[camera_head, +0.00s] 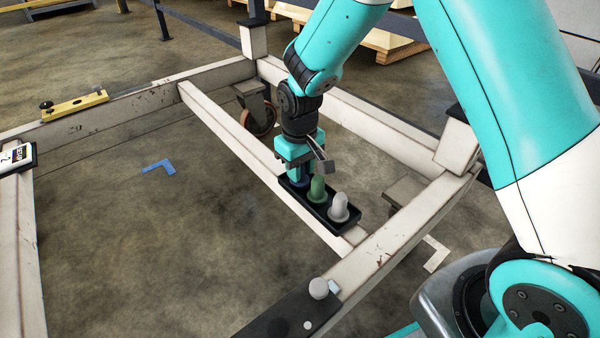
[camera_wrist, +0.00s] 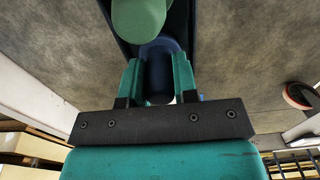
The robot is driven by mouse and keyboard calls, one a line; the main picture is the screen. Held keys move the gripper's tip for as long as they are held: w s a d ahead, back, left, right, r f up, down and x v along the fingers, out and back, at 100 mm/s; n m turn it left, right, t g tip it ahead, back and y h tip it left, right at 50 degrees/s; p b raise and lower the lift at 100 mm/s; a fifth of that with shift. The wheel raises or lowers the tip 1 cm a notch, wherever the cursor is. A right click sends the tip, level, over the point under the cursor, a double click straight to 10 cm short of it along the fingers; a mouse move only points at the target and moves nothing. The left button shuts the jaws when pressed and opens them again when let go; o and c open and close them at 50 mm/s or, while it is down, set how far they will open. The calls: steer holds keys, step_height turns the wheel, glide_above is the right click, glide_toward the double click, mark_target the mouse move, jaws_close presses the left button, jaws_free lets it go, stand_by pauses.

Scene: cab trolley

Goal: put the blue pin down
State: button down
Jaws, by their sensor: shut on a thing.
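The blue pin (camera_wrist: 160,68) is between the two fingers of my gripper (camera_wrist: 157,82) in the wrist view, and the gripper is shut on it. In the head view my gripper (camera_head: 296,165) points down at the far end of a small black tray (camera_head: 322,214). The blue pin (camera_head: 299,182) shows only as a sliver there. I cannot tell whether its base rests in the tray. A green pin (camera_head: 317,188) stands upright in the tray's middle, close beside the gripper. It also shows in the wrist view (camera_wrist: 138,14).
A grey-white pin (camera_head: 339,207) stands at the tray's near end. The tray sits on a cream beam (camera_head: 222,122) of the trolley frame. A yellow level (camera_head: 74,105) lies on the left rail. A dark plate (camera_head: 285,317) with a pale knob (camera_head: 318,288) is on the near rail.

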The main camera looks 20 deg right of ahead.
steer(key=shift+f, duration=0.15)
steer(key=c, duration=0.9)
jaws_free()
step_height(320, 180, up, 13)
steer(key=p, duration=0.7)
steer(key=s+a+r+n+y, duration=0.1)
steer(key=s+r, duration=0.3)
steer(key=s, duration=0.4)
steer(key=s+a+r+n+y, duration=0.1)
steer(key=s+a+r, duration=0.1)
steer(key=s+r, duration=0.3)
steer(key=s+a+r+n+y, duration=0.1)
steer(key=s+r, duration=0.4)
steer(key=s, duration=0.6)
steer(key=shift+s+a+y+b, duration=0.2)
steer(key=shift+s+y+b, duration=0.15)
steer(key=shift+y, duration=0.25)
